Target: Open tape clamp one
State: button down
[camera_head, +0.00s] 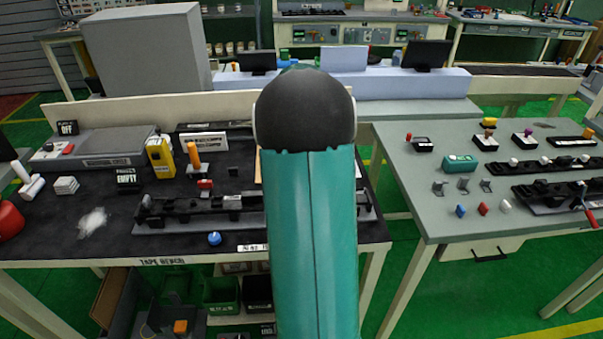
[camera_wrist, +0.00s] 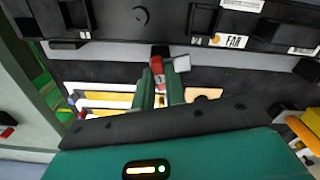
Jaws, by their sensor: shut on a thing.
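My gripper (camera_wrist: 160,92) shows in the wrist view, its two green fingers shut on a small red clamp part (camera_wrist: 158,72). A pale mark like a 1 is on the red part between the fingers. A black piece sits at the red part's far end and a pale grey tab (camera_wrist: 182,63) sticks out beside it. Whether the clamp is open or closed is hard to tell. In the head view my arm hides the gripper and this clamp. Another red-and-black clamp-like piece (camera_head: 205,184) stands left of my arm; its number cannot be read.
A long black fixture (camera_head: 180,208) lies along the dark tape bench (camera_head: 130,247); in the wrist view it has a FAR label (camera_wrist: 236,41). An orange-handled tool (camera_head: 193,155) and a yellow device (camera_head: 160,158) stand behind it. A blue knob (camera_head: 214,239) is in front.

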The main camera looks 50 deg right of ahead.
jog(key=shift+r+m, duration=0.1)
jog(key=shift+m, duration=0.2)
jog(key=c, duration=1.4)
grip_release()
jog(key=shift+c, duration=0.2)
notch_tip(320, 180, up, 14)
